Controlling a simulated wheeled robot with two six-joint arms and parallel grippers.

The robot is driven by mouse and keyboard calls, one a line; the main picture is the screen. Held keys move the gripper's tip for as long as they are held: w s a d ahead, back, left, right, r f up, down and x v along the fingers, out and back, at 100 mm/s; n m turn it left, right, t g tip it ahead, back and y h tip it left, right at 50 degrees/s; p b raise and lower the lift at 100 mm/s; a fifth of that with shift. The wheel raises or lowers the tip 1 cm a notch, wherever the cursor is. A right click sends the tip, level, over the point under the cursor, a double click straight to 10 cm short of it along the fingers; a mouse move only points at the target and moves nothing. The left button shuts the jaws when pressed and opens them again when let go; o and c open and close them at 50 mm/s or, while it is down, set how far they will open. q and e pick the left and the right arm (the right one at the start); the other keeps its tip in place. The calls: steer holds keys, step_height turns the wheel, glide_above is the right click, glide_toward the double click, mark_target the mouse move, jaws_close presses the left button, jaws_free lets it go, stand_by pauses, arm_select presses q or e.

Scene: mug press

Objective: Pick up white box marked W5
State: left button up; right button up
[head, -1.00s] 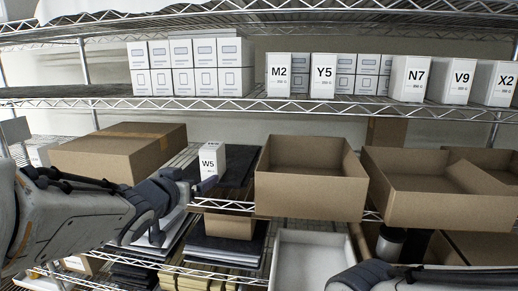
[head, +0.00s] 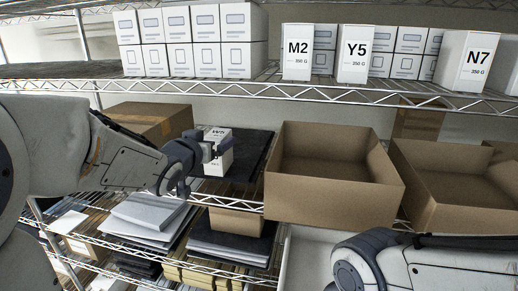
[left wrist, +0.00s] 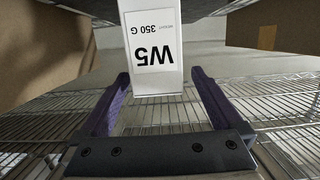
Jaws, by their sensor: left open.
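The white box marked W5 (head: 218,162) stands upright on the middle shelf, on a dark flat stack. The purple fingers of my left gripper (left wrist: 160,75) are open, one to each side of the box's near end.
A closed brown carton (head: 150,118) is behind my left arm. Open brown cartons (head: 335,200) stand to the right of the W5 box. The upper shelf holds white boxes, including M2 (head: 297,62), Y5 (head: 355,60) and N7 (head: 465,70). Wire shelf edges run across.

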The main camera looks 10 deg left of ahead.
arm_select(q)
steer(key=p+x, duration=0.2)
steer(key=x, duration=0.3)
steer(key=shift+d+r+p, duration=0.1)
steer(key=shift+d+p, duration=0.05)
steer(key=shift+p, duration=0.2)
steer(key=shift+w, duration=0.4)
jaws_close()
